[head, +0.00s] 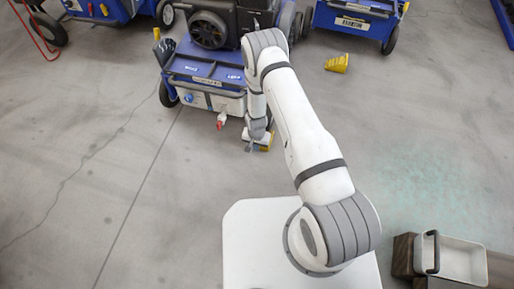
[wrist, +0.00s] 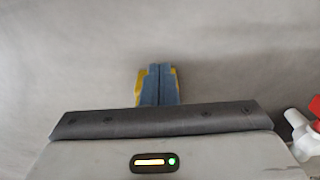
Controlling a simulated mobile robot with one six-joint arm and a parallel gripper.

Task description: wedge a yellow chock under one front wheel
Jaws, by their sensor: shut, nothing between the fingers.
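My gripper (head: 251,147) is low over the floor in front of the blue machine (head: 205,72). In the wrist view its blue-grey fingers (wrist: 158,68) are shut together and empty. In the wrist view yellow edges (wrist: 139,84) show on both sides of the fingers, which hide the rest. The machine's left front wheel (head: 168,94) shows at its corner. Its right front wheel is hidden behind my arm.
A second yellow chock (head: 337,63) lies on the floor near another blue machine (head: 357,19). A red and white fitting (head: 221,121) sticks out from the machine's front. A grey tray (head: 460,262) is at lower right. The floor at left is clear.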

